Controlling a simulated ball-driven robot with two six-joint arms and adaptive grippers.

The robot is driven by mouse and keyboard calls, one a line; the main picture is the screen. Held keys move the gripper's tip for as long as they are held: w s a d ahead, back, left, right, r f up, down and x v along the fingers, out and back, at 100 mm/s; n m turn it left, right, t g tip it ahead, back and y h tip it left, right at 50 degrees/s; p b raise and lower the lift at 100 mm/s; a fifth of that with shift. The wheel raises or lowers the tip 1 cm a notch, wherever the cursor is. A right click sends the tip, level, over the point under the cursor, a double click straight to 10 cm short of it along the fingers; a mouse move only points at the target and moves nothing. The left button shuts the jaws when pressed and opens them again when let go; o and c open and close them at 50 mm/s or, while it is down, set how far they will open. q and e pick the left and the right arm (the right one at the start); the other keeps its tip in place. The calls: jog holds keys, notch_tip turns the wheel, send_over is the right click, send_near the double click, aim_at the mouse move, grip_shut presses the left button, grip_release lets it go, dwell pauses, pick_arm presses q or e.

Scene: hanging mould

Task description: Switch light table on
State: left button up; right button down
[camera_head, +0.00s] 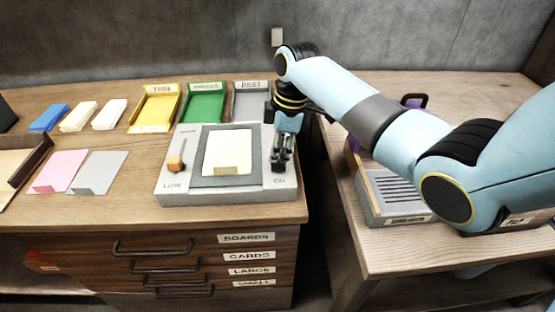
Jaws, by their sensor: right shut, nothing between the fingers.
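The light table (182,188) is a pale grey box on the wooden desk, with a dark-framed panel (228,151) that looks cream. An orange-brown knob (176,164) on a slider sits on its left side, above the label LOW. The label ON is at its front right corner. My right gripper (280,165) is shut and empty, pointing down over the right side of the light table, just above the ON label. It hides whatever switch is there, and I cannot tell whether it touches the surface. My left gripper is not in view.
Yellow (155,108), green (204,106) and grey (250,101) trays stand behind the light table. Coloured card stacks and folded cards lie to the left. Drawers (180,262) are below. A second table (390,245) with a slatted grey box (395,190) stands right, across a gap.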

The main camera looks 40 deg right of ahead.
aim_at(279, 166)
jog(key=shift+f+b, duration=0.6)
jog(key=shift+f, duration=0.55)
dwell(0.6)
notch_tip(279, 166, up, 7)
jog(key=p, duration=0.8)
jog(key=shift+r, duration=0.15)
dwell(0.4)
